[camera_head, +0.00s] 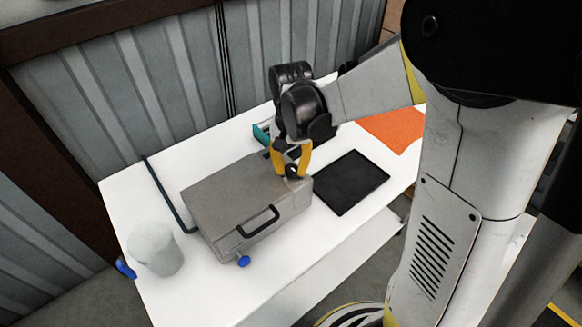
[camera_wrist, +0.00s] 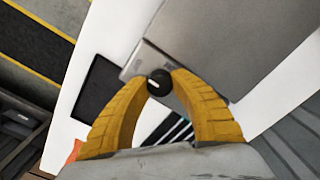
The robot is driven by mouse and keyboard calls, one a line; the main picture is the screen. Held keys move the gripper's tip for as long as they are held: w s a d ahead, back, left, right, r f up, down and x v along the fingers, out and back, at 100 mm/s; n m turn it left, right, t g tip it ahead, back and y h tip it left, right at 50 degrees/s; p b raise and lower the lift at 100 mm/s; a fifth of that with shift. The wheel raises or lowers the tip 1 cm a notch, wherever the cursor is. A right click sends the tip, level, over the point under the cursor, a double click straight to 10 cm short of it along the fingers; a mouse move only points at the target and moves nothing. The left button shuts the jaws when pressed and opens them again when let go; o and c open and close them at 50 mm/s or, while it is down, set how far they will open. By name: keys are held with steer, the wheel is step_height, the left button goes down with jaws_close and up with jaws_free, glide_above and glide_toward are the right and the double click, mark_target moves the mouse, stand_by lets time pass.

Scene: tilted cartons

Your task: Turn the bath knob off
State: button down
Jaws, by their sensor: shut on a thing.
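The bath is a grey metal box (camera_head: 235,195) on the white table, with a dark handle (camera_head: 259,222) on its front side. A small round black knob (camera_wrist: 159,83) with a pale mark sits at the box's end, seen in the wrist view. My gripper (camera_head: 291,173) reaches down at the box's far right end. Its yellow fingers are shut on the black knob, one on each side, as the wrist view shows. The grey box also fills the top of the wrist view (camera_wrist: 215,38).
A blue knob (camera_head: 244,261) sticks out low at the box's front. A white cup (camera_head: 155,249) stands at the left. A black flat pad (camera_head: 349,182) lies right of the box, and an orange sheet (camera_head: 394,129) lies behind it. A corrugated wall (camera_head: 110,90) stands behind the table.

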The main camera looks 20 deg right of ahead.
steer(key=c, duration=1)
jaws_free()
steer(key=shift+c, duration=0.2)
